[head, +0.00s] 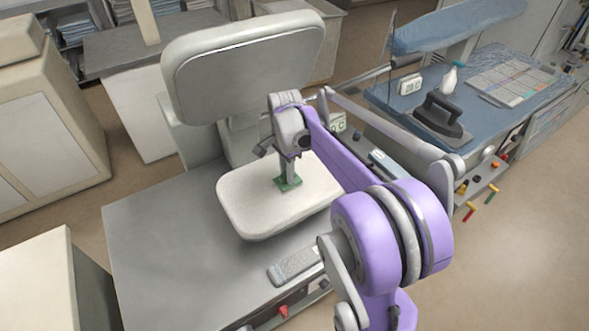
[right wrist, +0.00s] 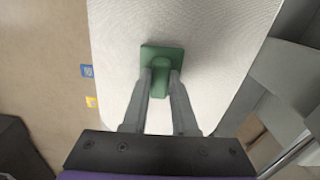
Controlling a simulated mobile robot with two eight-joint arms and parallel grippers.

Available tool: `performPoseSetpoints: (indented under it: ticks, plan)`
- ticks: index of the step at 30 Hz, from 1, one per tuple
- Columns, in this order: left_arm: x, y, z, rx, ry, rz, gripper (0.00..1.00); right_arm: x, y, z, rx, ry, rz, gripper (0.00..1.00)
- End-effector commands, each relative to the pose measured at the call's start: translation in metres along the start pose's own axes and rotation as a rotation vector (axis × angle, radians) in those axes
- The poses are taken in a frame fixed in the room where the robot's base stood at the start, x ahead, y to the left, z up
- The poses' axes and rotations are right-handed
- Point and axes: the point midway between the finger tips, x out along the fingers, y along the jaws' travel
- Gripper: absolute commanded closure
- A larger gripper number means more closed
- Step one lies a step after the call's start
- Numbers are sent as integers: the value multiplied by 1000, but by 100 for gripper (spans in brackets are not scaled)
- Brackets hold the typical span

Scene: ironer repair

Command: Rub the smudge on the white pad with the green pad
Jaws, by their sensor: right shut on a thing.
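The white pad (head: 255,207) is the padded lower board of the press, below the raised upper plate. It fills much of the right wrist view (right wrist: 215,30). The green pad (head: 288,184) is a small square with a handle block, over the middle of the white pad. In the right wrist view the green pad (right wrist: 160,52) sits between the fingertips. My right gripper (right wrist: 160,88) is shut on its handle. The pad looks to be on or just above the white surface; I cannot tell which. I see no smudge; it may be hidden under the green pad. My left gripper is not in view.
The raised upper plate (head: 255,75) hangs behind the white pad. A grey remote-like object (head: 294,265) lies on the metal table (head: 160,250) in front. An iron (head: 438,115) stands on the blue board at right.

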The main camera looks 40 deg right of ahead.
Motion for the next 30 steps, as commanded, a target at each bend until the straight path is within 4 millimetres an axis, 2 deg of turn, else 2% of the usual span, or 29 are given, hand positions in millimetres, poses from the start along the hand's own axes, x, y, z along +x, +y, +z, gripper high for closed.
performPoseSetpoints:
  ticks: [1,10,19,30]
  plan:
    - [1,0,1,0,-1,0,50,4,0,8,-5,-7,0,100]
    - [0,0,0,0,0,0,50,3,-1,20,-4,-7,0,100]
    - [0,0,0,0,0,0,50,1,-2,44,-4,-6,0,100]
    - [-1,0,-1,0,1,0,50,-1,-3,46,-1,-4,-1,100]
